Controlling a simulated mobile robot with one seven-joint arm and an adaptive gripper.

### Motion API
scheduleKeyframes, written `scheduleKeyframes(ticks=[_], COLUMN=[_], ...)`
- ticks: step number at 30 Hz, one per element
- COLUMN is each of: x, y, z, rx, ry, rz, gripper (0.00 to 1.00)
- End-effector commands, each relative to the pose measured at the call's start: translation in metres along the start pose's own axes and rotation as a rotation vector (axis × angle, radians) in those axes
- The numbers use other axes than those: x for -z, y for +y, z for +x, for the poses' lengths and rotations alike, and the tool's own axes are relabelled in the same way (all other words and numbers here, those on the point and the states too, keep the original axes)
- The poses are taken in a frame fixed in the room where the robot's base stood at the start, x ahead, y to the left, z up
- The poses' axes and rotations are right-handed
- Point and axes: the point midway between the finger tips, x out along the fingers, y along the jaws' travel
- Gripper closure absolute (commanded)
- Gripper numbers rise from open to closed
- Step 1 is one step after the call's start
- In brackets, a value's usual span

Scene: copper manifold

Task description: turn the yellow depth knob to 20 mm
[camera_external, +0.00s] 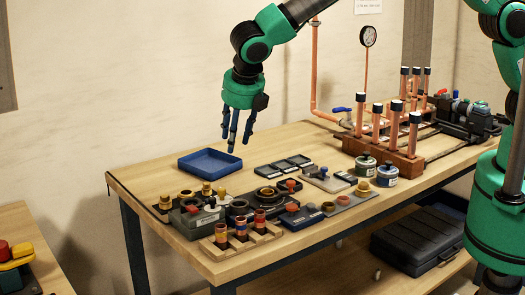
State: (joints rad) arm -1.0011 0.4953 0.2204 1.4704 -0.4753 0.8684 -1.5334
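My gripper (235,142) hangs pointing down above the back left of the workbench, over the right side of a blue tray (187,164). Its dark blue fingers are spread apart, with nothing visible between them. Several small yellow parts stand on the bench: one (222,192) at the front left among dark fixtures, and a brass-yellow one (364,188) beside the round tins at the right. I cannot tell which of them is the depth knob. No scale or millimetre marks can be read at this size.
Wooden blocks with colour-banded cylinders (240,229) stand at the front edge. Upright copper pipes with black caps (414,134) rise from a brown block (384,153) at the right. A pressure gauge (368,36) stands behind. Bare bench (140,182) shows at the left end.

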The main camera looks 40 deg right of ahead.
Motion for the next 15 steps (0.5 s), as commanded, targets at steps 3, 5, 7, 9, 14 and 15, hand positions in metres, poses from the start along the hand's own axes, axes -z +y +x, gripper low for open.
scheduleKeyframes(ticks=[3,5,7,9,14,15], x=[0.021,0.027,0.030,0.032,0.032,0.031], y=[0.017,0.021,0.024,0.025,0.025,0.025], z=[0.007,0.010,0.012,0.012,0.012,0.012], rx=[-0.001,-0.001,-0.002,-0.002,-0.002,-0.002], ry=[-0.005,-0.007,-0.008,-0.009,-0.009,-0.009], rz=[-0.075,-0.099,-0.113,-0.119,-0.118,-0.118], gripper=[0.63,0.63,0.63,0.63,0.63,0.63])
